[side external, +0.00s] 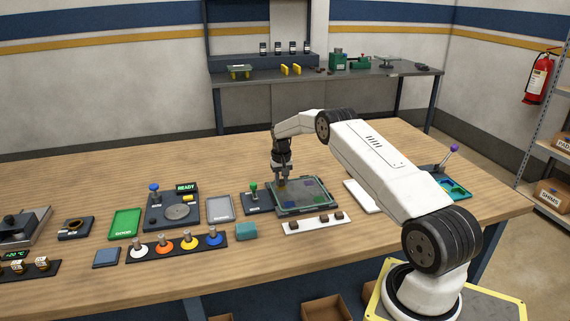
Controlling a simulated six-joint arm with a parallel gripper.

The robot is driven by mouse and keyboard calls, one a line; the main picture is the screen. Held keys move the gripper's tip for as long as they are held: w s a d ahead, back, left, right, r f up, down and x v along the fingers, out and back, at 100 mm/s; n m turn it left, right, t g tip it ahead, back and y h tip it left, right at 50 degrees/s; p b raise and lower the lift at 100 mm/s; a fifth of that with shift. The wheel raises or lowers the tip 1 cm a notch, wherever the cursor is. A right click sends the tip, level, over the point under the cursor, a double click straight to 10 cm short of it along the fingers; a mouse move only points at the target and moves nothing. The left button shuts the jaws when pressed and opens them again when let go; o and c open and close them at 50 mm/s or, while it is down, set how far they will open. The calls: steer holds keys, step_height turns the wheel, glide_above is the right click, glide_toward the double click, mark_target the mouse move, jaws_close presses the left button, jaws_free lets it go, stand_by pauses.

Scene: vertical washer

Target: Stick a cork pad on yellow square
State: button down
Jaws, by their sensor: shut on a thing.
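My gripper (281,179) points straight down over the left back corner of a dark-framed, greenish glass plate (318,204). It is shut on what looks like a small brown cork pad, too small and partly hidden to see clearly. A yellowish patch shows right at the fingertips, probably the yellow square; I cannot tell whether the pad touches it. Other coloured squares, purple and green among them, show faintly on the plate. Brown cork pads (323,217) sit on a white strip (345,222) in front of the plate.
A green-knobbed lever box (256,202) stands just left of the plate. A teal block (246,231) and a row of coloured knobs (188,244) are further left. A white sheet (362,196) lies to the right. Table behind my gripper is clear.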

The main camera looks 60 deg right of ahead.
steer(key=shift+s+a+f, duration=0.1)
steer(key=shift+f, duration=0.6)
stand_by(1.4)
steer(key=shift+c, duration=2.2)
jaws_free()
steer(key=shift+s, duration=0.1)
steer(key=shift+o, duration=0.2)
steer(key=o, duration=0.3)
